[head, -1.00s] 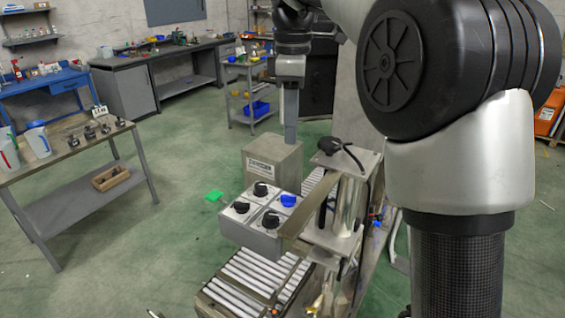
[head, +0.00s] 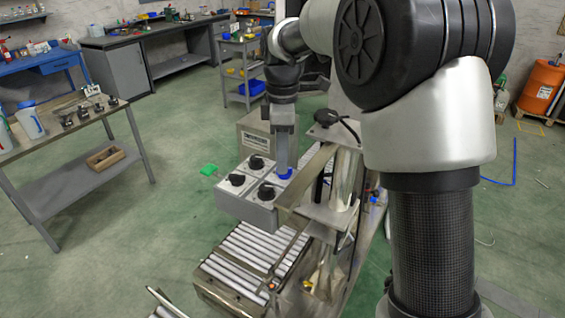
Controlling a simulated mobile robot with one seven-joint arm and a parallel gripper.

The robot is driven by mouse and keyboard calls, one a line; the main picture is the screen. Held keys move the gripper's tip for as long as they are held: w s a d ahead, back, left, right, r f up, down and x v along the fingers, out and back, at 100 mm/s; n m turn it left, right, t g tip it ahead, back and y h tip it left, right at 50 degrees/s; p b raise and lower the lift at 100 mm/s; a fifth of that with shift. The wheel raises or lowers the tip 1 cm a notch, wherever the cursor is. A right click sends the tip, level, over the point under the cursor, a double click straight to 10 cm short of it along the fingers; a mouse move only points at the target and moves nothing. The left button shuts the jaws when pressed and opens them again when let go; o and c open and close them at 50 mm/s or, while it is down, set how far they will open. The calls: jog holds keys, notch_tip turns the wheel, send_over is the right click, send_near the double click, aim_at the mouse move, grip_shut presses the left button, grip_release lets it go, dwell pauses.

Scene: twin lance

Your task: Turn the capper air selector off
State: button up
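A grey control box (head: 246,211) above a roller conveyor carries three black selector knobs, at left (head: 237,180), back (head: 257,163) and front (head: 267,192). A blue selector knob (head: 285,174) sits at its right back corner. I cannot read which one is the capper air selector. My gripper (head: 284,166) points straight down at the blue knob, its fingertips at or just above it. The fingers overlap from this side and partly hide the knob. I cannot tell whether they touch it or how far apart they are.
A metal post and bracket with a black-topped plate (head: 331,132) stand close to the right of the box. A grey labelled box (head: 252,140) stands behind. The roller conveyor (head: 250,262) runs below. A workbench (head: 68,145) is at left, with open green floor between.

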jog(key=shift+f, duration=0.85)
grip_shut()
jog(key=shift+m, duration=0.3)
jog(key=m+p, duration=0.2)
jog(key=m, duration=0.3)
jog(key=shift+w+r, duration=0.1)
jog(key=shift+w, duration=0.05)
jog(key=m+p, duration=0.1)
jog(key=m, duration=0.5)
jog(key=shift+d, duration=0.1)
jog(key=shift+m, duration=0.3)
